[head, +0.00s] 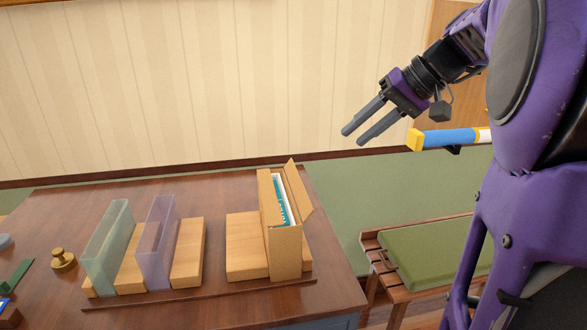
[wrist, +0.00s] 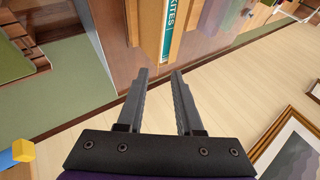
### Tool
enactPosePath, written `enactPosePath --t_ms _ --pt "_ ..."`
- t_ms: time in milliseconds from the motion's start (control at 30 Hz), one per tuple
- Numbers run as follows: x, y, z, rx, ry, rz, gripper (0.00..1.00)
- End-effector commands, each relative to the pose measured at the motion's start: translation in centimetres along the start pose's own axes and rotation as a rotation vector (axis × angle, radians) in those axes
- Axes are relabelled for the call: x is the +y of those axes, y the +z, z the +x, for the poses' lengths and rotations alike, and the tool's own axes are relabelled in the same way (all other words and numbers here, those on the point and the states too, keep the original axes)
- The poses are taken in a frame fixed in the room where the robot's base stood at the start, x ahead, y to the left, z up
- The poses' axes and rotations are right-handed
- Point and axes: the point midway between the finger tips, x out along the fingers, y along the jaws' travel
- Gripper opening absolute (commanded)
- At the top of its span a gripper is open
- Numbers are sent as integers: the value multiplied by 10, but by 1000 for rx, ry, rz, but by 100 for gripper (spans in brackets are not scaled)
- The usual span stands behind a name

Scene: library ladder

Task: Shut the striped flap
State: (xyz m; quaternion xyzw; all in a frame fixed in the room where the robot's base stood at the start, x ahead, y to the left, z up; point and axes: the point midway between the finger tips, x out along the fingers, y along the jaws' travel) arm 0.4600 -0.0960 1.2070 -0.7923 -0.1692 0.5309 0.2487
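A tall wooden case (head: 285,256) stands on the desk, holding a white book with a teal spine (head: 281,200), which also shows in the wrist view (wrist: 170,30). A wooden flap (head: 294,190) stands open at the case's right side; I cannot make out stripes on it. My gripper (head: 355,136) is up and to the right of the case, apart from it. Its two grey fingers are spread with nothing between them, as the wrist view (wrist: 160,73) also shows. Part of the book and the case's inside are hidden.
Wooden blocks (head: 187,253), clear green (head: 107,247) and purple (head: 155,235) upright panels and a brass weight (head: 62,260) stand left on the desk (head: 215,195). A blue-and-white bar with a yellow end (head: 450,138) shows beside my arm. A green-cushioned bench (head: 430,250) stands right.

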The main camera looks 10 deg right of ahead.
Motion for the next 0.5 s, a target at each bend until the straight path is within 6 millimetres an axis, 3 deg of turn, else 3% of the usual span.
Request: enactPosePath --t_ms 167,500 --pt "0 1 20 -2 -4 2 35" --pt "0 1 94 -4 -2 1 35"
